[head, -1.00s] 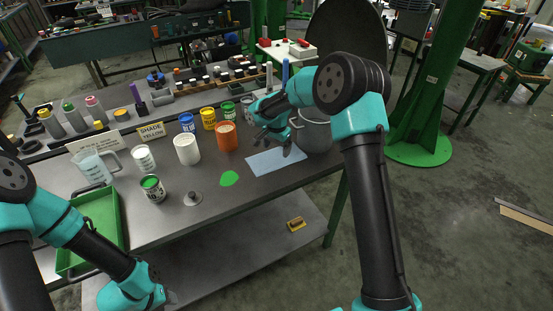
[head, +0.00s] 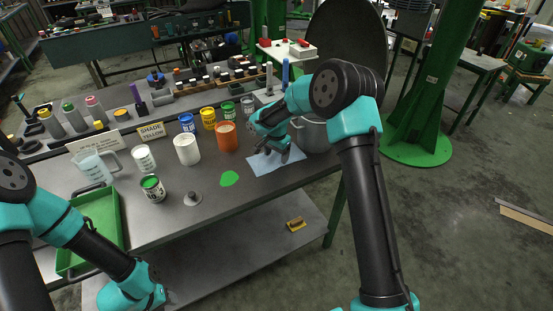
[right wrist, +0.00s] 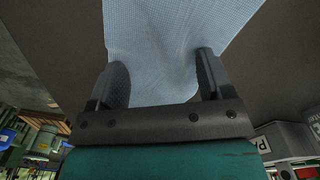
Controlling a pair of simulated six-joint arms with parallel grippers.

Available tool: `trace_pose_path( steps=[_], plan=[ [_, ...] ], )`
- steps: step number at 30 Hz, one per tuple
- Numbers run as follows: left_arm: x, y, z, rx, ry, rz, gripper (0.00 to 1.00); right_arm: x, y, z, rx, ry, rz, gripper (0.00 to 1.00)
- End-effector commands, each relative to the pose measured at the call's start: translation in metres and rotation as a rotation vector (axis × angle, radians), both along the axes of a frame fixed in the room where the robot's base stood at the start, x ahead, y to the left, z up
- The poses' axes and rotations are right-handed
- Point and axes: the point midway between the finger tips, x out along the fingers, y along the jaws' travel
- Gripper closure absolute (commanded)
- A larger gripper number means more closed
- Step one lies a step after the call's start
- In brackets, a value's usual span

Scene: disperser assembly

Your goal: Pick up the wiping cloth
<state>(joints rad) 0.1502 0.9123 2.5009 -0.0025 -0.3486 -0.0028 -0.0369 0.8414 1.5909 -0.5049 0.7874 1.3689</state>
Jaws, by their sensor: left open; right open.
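The wiping cloth (head: 266,168) is a light blue sheet lying on the grey bench top near its right end. My right gripper (head: 273,151) is down at the cloth. In the right wrist view the jaws (right wrist: 158,75) are open, one finger on each side, with part of the cloth (right wrist: 160,35) between them. The cloth looks creased there; I cannot tell whether the fingers touch it. My left gripper (head: 156,290) is low at the front left, away from the cloth, its fingers mostly hidden.
A metal pot (head: 311,135) stands close behind and right of the gripper. An orange container (head: 227,137) stands left of the cloth, near a green spill (head: 229,179). Several jars and bottles line the bench. A green tray (head: 108,205) lies at the left.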

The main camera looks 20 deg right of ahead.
Motion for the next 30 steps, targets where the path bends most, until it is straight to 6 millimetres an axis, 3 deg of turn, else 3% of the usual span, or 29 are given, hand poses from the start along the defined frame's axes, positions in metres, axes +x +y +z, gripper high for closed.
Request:
trace_pose_path(
  steps=[30],
  plan=[
    [0.0000, 0.0000, 0.0000, 0.000, 0.000, 0.000, 0.57, -0.0019, 0.0000, -0.0030, 0.000, 0.007, 0.000, 0.76]
  ],
)
